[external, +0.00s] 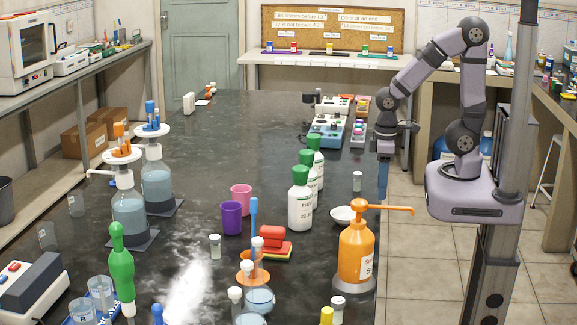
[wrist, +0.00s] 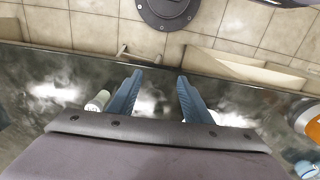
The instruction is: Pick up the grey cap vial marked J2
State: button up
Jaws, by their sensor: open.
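A small vial with a pale grey-white cap (external: 357,181) stands upright near the bench's right edge. Another similar vial (external: 215,246) stands further forward, near the middle of the bench. No J2 mark is readable on either. My gripper (external: 383,190) points down at the right edge of the bench, to the right of the first vial and apart from it. In the wrist view my gripper (wrist: 160,95) has its two blue fingers spread with nothing between them. A pale-capped vial (wrist: 98,100) lies just outside the left finger, partly hidden by my gripper's body.
White bottles with green caps (external: 300,197) stand left of the nearer-edge vial, with a white dish (external: 343,214) in front. An orange pump bottle (external: 356,250) stands further forward. Tiled floor drops away beyond the bench edge.

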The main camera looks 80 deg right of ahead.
jog(key=w+a+r+n+t+y+p, duration=0.15)
jog(key=w+a+r+n+t, duration=0.35)
jog(key=w+a+r, duration=0.7)
jog(key=w+a+r+n+t+y+p, duration=0.15)
jog(key=w+a+r+n+t, duration=0.25)
jog(key=w+a+r+n, duration=0.8)
jog(key=w+a+f+m+y+b, duration=0.2)
jog(key=w+a+f+m+b, duration=0.1)
jog(key=f, duration=0.4)
jog(key=w+a+f+m+t+y+b, duration=0.1)
jog(key=w+a+f+m+y+b, duration=0.1)
jog(key=w+f+m+b, duration=0.3)
notch_tip(320, 180, down, 3)
jog(key=a+m, duration=0.1)
jog(key=m, duration=0.1)
jog(key=shift+m, duration=0.3)
notch_tip(320, 180, down, 8)
jog(key=shift+f, duration=0.1)
jog(key=shift+w+a, duration=0.25)
jog(key=shift+w, duration=0.25)
jog(key=shift+w+a+f, duration=0.3)
jog(key=shift+w, duration=0.15)
